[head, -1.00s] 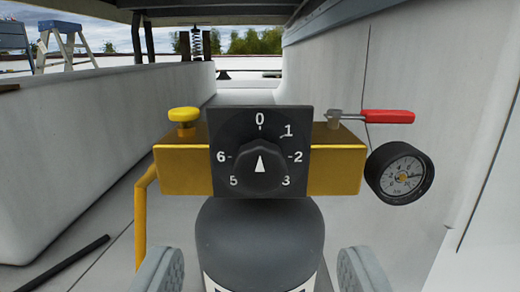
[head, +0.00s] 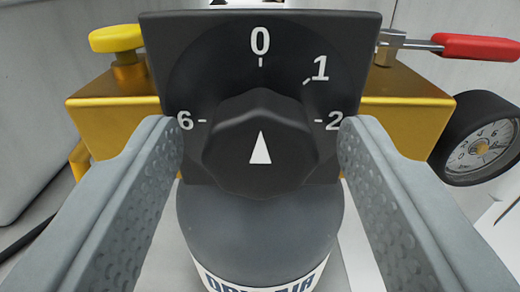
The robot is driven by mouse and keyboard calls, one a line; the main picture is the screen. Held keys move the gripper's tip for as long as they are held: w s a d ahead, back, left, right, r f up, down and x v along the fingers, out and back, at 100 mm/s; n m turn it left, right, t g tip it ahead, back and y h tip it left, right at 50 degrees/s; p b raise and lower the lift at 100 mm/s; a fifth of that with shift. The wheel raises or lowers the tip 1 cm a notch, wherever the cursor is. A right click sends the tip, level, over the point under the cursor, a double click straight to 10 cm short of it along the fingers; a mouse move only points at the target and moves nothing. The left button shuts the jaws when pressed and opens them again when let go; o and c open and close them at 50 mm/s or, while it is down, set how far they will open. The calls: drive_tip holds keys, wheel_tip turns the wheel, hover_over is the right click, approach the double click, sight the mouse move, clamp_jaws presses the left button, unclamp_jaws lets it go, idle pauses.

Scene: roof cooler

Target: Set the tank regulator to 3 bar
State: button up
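The tank regulator is a black square dial plate (head: 185,60) on a brass block (head: 110,110). Its black faceted knob (head: 285,125) has a white pointer aimed up at 0. The marks 0, 1, 2 and 6 show; the lower marks, 3 among them, are hidden. My gripper (head: 261,140) is open, with one grey dimpled finger on each side of the knob. A gap shows between each finger and the knob. A dark tank (head: 260,230) stands below the dial.
A yellow knob (head: 115,38) sits on the block's left. A red lever (head: 478,46) is at the upper right. A round pressure gauge (head: 480,145) hangs at the right, close to my right finger. White walls stand on both sides.

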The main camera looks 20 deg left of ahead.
drive_tip(key=c, duration=0.8)
drive_tip(key=shift+m, duration=0.3)
drive_tip(key=m, duration=0.5)
drive_tip(key=shift+m, duration=0.3)
drive_tip(key=m, duration=1.3)
drive_tip(key=shift+m, duration=0.3)
drive_tip(key=m, duration=0.3)
drive_tip(key=shift+m, duration=2.1)
